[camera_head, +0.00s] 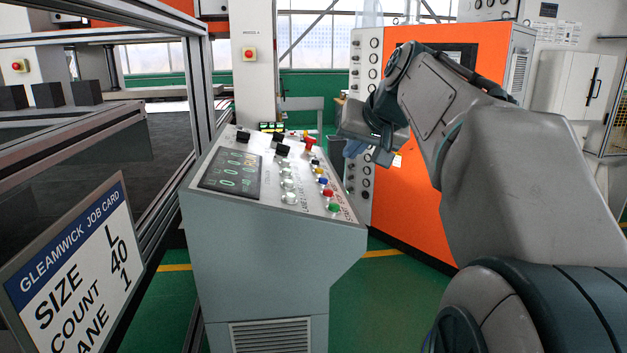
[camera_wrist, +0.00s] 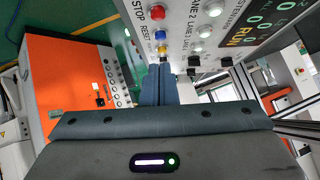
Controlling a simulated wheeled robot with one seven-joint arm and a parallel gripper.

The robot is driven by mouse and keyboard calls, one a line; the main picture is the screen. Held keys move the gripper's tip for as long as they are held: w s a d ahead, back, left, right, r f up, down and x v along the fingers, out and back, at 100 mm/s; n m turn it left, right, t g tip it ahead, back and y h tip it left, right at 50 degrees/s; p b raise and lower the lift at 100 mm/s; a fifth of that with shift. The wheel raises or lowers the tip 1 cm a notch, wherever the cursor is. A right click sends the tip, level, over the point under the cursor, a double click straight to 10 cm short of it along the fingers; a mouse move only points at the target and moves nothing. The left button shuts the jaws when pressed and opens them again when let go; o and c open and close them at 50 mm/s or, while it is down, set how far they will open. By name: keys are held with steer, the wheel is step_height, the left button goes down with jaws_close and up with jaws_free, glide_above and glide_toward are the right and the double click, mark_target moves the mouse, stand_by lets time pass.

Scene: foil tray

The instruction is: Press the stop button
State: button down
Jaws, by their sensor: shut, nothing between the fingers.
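The stop button is a red round button on the sloped top of the grey control console (camera_head: 260,250). In the head view the stop button (camera_head: 328,193) sits between a green and a blue button; in the wrist view the stop button (camera_wrist: 157,12) is at the top beside the printed word STOP. My gripper (camera_head: 353,149) is beyond the console's right side, apart from the stop button. In the wrist view my gripper (camera_wrist: 159,68) is shut and empty, its fingertips close below the yellow button in the picture. Whether they touch the panel is unclear.
The blue reset button (camera_wrist: 160,35) lies between the stop button and my fingertips. A red mushroom button (camera_head: 310,142) stands at the panel's far end. The display (camera_wrist: 262,20) reads RUN. An orange machine (camera_head: 425,190) stands to the right, and a job card (camera_head: 75,270) at left.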

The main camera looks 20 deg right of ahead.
glide_above(328, 192)
steer(key=s+d, duration=0.2)
steer(key=f, duration=0.4)
steer(key=shift+w+d+p, duration=0.1)
steer(key=shift+w+p, duration=0.15)
steer(key=shift+p, duration=0.1)
steer(key=f, duration=0.2)
steer(key=a+f, duration=0.1)
steer(key=shift+w, duration=0.25)
steer(key=shift+w+f, duration=0.15)
steer(key=shift+f, duration=0.5)
steer(key=shift+a, duration=0.1)
